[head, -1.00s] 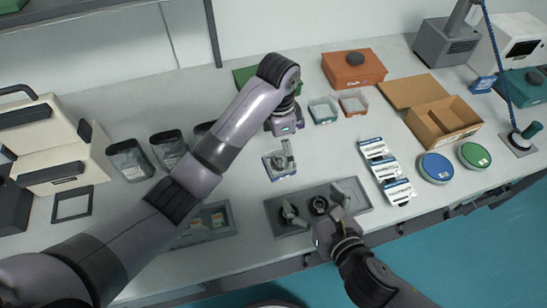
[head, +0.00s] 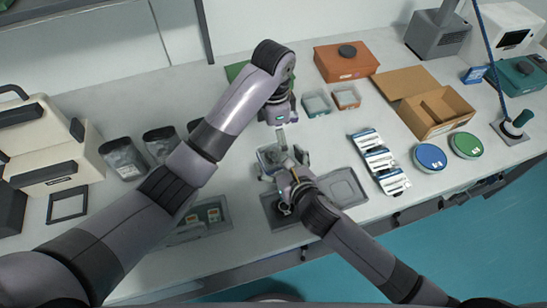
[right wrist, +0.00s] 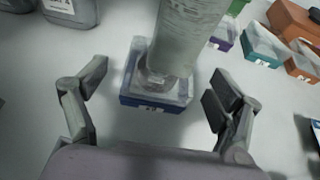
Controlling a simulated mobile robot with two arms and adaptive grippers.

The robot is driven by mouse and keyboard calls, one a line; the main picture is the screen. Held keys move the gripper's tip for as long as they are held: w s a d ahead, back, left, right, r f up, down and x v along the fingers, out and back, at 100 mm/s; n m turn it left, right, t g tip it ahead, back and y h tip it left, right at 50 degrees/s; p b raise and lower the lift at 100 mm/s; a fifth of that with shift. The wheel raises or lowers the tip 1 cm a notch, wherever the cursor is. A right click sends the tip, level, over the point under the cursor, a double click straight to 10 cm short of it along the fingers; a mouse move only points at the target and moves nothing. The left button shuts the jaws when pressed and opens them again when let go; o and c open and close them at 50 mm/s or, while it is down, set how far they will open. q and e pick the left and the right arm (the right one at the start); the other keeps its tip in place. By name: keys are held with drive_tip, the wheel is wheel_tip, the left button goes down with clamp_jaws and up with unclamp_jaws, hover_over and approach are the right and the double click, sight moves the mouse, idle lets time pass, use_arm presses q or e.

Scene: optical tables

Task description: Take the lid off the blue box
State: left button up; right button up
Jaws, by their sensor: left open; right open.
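The small blue box (right wrist: 150,102) sits on the white table, with a pale translucent top; it also shows in the head view (head: 268,160), partly covered by my right gripper. In the right wrist view a grey-green body, which looks like part of my left gripper, hangs over the box and hides much of its top. I cannot tell whether it touches the lid. My left gripper (head: 281,138) points down at the box from behind. My right gripper (right wrist: 152,95) is open and empty, its fingers spread to both sides of the box and nearer the camera; in the head view it is just in front of the box.
Small teal (head: 317,103) and orange (head: 346,97) boxes stand behind right. A grey tray (head: 345,187) lies in front. White labelled packs (head: 378,160) lie to the right, dark bins (head: 122,158) to the left. Clear table lies between the box and the packs.

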sight(274, 153)
drive_tip(key=shift+x, duration=1.2)
drive_tip(key=shift+c, duration=0.3)
drive_tip(key=c, duration=1.7)
use_arm(q)
drive_tip(key=shift+a, duration=0.15)
drive_tip(key=shift+c, duration=1.3)
use_arm(e)
drive_tip(key=shift+c, duration=0.2)
use_arm(q)
drive_tip(key=shift+a+r+h, duration=0.1)
drive_tip(key=shift+a+h, duration=0.15)
drive_tip(key=shift+h, duration=0.25)
drive_tip(key=shift+c, duration=0.7)
drive_tip(key=a+r+h, duration=0.1)
drive_tip(key=s+a+r+t+h, duration=0.1)
drive_tip(key=a+r+n+h, duration=0.1)
drive_tip(key=shift+s+a+t, duration=0.15)
drive_tip(key=shift+s+t, duration=0.2)
drive_tip(key=shift+t, duration=0.05)
drive_tip(key=shift+c, duration=1.2)
drive_tip(key=x, duration=1.1)
drive_tip(key=shift+d+f, duration=0.25)
drive_tip(key=shift+f, duration=0.1)
drive_tip(key=shift+c, duration=0.3)
